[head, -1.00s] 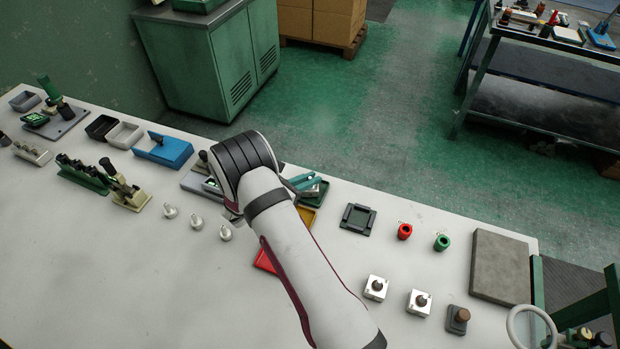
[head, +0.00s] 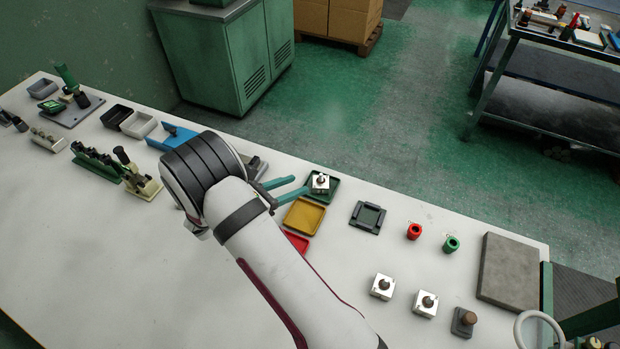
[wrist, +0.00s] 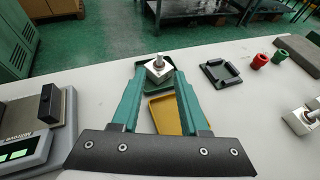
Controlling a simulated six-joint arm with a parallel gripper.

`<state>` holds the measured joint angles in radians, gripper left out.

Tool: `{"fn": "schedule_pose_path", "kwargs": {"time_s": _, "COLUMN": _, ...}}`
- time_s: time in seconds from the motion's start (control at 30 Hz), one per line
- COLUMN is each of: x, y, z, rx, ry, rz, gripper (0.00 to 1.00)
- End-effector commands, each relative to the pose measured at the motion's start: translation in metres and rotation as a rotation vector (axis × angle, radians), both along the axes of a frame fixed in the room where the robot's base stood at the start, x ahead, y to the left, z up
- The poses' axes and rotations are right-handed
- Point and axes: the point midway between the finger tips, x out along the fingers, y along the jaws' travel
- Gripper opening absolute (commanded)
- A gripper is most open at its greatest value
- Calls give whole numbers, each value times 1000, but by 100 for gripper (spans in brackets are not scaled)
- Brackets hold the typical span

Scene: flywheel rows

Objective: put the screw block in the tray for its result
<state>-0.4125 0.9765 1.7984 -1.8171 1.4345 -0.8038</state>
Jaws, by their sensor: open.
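A screw block (head: 320,183), a silvery cube with a dark-tipped screw on top, stands upright in the green tray (head: 330,199). In the wrist view the block (wrist: 159,70) shows beyond the fingertips, inside the green tray (wrist: 141,71). My gripper (head: 288,190) has teal fingers, spread apart and empty, just left of the block. It also shows in the wrist view (wrist: 154,82). A yellow tray (head: 303,216) and a red tray (head: 296,242) lie nearer, the red one partly hidden by my arm. Two similar blocks (head: 382,287) (head: 425,304) stand at the front right.
A dark square fixture (head: 368,217), a red cylinder (head: 414,231), a green cylinder (head: 451,244) and a grey slab (head: 508,271) lie to the right. A scale with a display (wrist: 33,132) is left of my gripper. The table's front left is clear.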

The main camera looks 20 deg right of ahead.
Motion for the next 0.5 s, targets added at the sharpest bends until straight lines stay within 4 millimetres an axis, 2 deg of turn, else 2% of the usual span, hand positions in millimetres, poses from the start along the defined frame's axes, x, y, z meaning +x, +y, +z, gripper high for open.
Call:
{"fn": "schedule_pose_path", "kwargs": {"time_s": 0.07, "x": -4, "y": 9, "z": 4, "rx": 1, "ry": -1, "rz": 1, "gripper": 44}}
{"fn": "schedule_pose_path", "kwargs": {"time_s": 0.13, "x": -9, "y": 9, "z": 12, "rx": 17, "ry": -17, "rz": -32, "gripper": 44}}
{"fn": "schedule_pose_path", "kwargs": {"time_s": 0.17, "x": -14, "y": 5, "z": 19, "rx": 39, "ry": -38, "rz": -70, "gripper": 44}}
{"fn": "schedule_pose_path", "kwargs": {"time_s": 0.23, "x": -38, "y": -11, "z": 46, "rx": 128, "ry": -127, "rz": -236, "gripper": 44}}
{"fn": "schedule_pose_path", "kwargs": {"time_s": 0.27, "x": -54, "y": -19, "z": 60, "rx": 182, "ry": -181, "rz": -337, "gripper": 44}}
{"fn": "schedule_pose_path", "kwargs": {"time_s": 0.3, "x": -81, "y": -30, "z": 79, "rx": 263, "ry": -265, "rz": -494, "gripper": 44}}
{"fn": "schedule_pose_path", "kwargs": {"time_s": 0.37, "x": -129, "y": -38, "z": 104, "rx": 395, "ry": -403, "rz": -759, "gripper": 44}}
{"fn": "schedule_pose_path", "kwargs": {"time_s": 0.4, "x": -161, "y": -37, "z": 117, "rx": 483, "ry": -495, "rz": -942, "gripper": 44}}
{"fn": "schedule_pose_path", "kwargs": {"time_s": 0.43, "x": -185, "y": -34, "z": 124, "rx": 550, "ry": -563, "rz": -1082, "gripper": 44}}
{"fn": "schedule_pose_path", "kwargs": {"time_s": 0.5, "x": -235, "y": -15, "z": 137, "rx": 699, "ry": -707, "rz": -1403, "gripper": 44}}
